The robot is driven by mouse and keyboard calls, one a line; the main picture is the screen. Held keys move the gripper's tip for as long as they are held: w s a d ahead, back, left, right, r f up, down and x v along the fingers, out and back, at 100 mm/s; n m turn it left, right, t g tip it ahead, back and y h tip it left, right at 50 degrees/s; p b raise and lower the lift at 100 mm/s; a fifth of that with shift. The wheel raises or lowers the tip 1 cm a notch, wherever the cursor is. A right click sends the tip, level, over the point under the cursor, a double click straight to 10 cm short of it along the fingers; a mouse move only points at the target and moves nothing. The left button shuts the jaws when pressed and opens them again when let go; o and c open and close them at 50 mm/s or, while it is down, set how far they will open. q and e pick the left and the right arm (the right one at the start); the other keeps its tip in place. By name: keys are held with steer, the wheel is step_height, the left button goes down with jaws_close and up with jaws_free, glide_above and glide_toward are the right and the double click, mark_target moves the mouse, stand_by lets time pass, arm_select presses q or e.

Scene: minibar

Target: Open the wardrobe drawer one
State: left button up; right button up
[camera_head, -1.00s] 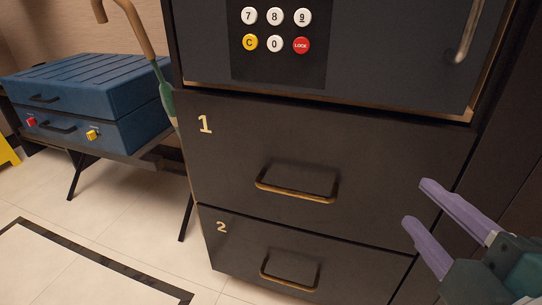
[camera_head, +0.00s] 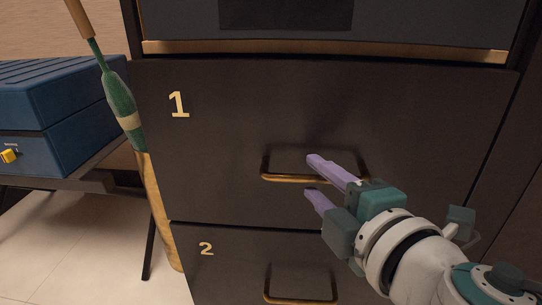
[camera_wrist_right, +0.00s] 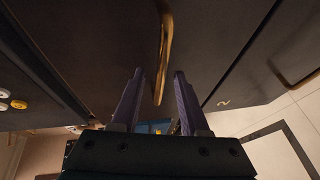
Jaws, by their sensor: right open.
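Drawer one (camera_head: 220,150) is a dark panel with a gold "1" at its upper left, and it looks shut. Its brass bar handle (camera_head: 281,179) runs level across the middle. My right gripper (camera_head: 311,176) is open at the handle, one purple finger above the bar and one below it. In the right wrist view the handle (camera_wrist_right: 164,45) lies in line with the gap between the open fingers (camera_wrist_right: 159,74). I cannot tell whether either finger touches it. My forearm hides part of the panel at the lower right. My left gripper is not in view.
Drawer two (camera_head: 230,270) with its own brass handle (camera_head: 300,299) is below. A dark compartment with a brass edge (camera_head: 320,50) is above. At left stand a green-and-wood umbrella-like item (camera_head: 122,100) and a blue case (camera_head: 60,135) on a stand.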

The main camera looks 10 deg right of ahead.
steer(key=shift+w+f, duration=0.15)
steer(key=shift+w, duration=0.55)
steer(key=shift+a, duration=0.1)
jaws_close()
stand_by(0.9)
